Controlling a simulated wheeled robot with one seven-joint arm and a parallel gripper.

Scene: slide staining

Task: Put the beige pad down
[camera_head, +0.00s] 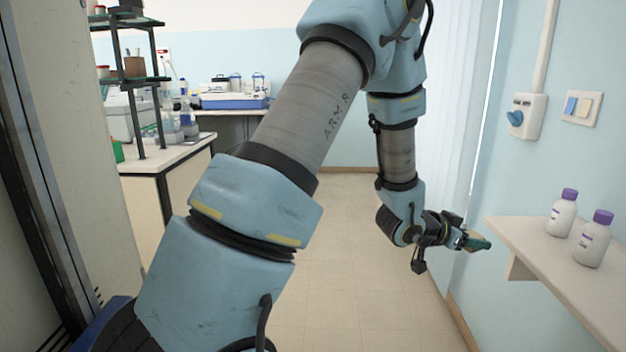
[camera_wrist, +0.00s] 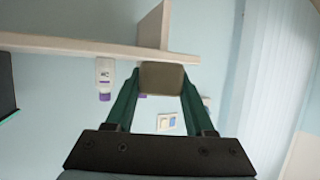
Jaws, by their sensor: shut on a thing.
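My gripper (camera_head: 474,240) reaches out near the left end of the white wall shelf (camera_head: 545,262) in the head view. Its green fingers are shut on the beige pad (camera_wrist: 161,79), which sits between the fingertips in the wrist view. In the head view only a small bit of the pad shows beside the fingers. The wrist view is upside down and shows the shelf edge (camera_wrist: 90,46) close to the pad. I cannot tell whether the pad touches the shelf.
Two white bottles with purple caps, one nearer (camera_head: 594,240) and one farther (camera_head: 562,214), stand on the shelf. A blue-knobbed wall box (camera_head: 523,117) and a switch plate (camera_head: 582,108) are above. A lab bench (camera_head: 168,158) stands at the left.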

